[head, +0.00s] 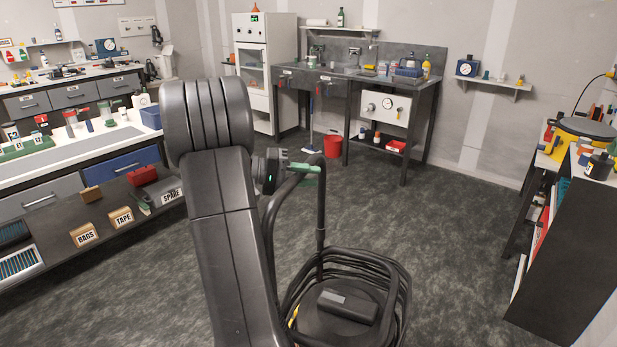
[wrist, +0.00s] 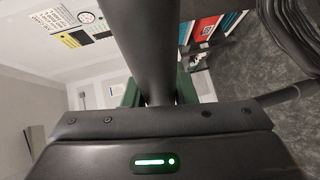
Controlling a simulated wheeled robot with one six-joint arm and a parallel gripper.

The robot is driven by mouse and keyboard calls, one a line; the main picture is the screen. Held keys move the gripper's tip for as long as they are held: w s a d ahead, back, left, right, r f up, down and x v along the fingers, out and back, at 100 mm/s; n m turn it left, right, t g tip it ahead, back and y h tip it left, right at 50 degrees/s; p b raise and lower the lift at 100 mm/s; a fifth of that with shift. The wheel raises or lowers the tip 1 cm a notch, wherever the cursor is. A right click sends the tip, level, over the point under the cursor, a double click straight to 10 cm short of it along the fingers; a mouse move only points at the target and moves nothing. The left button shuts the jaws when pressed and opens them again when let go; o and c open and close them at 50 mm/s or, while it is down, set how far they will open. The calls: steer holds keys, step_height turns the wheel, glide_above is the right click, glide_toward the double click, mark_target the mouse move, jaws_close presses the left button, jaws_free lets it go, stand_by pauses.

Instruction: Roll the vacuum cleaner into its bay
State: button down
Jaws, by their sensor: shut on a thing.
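The vacuum cleaner (head: 350,306) stands on the floor in front of me, low in the head view. It has a dark round body with a black hose looped around it and an upright dark handle tube (head: 320,215). My gripper (head: 306,168) is shut on the top of this handle. In the wrist view the dark tube (wrist: 150,45) passes between the green fingers of my gripper (wrist: 158,93). My arm hides part of the floor and the cleaner's left side. I cannot make out a marked bay in either view.
A long bench with drawers (head: 75,95) and a low shelf runs along the left. A grey sink bench (head: 345,80) and a red bucket (head: 305,145) stand at the back. A dark shelf unit (head: 567,245) stands right. The floor (head: 445,230) between is clear.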

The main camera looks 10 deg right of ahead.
steer(key=c, duration=1.2)
jaws_free()
steer(key=a, duration=0.4)
steer(key=a+r, duration=0.1)
steer(key=a, duration=0.4)
steer(key=w+a+r, duration=0.1)
steer(key=a, duration=0.3)
steer(key=shift+a+r+b, duration=0.15)
steer(key=shift+a+b, duration=0.2)
steer(key=d, duration=0.4)
steer(key=s+d+f, duration=0.1)
steer(key=d, duration=0.4)
steer(key=d+f, duration=0.1)
steer(key=d, duration=0.4)
steer(key=shift+s+f+p, duration=0.15)
steer(key=shift+p, duration=0.25)
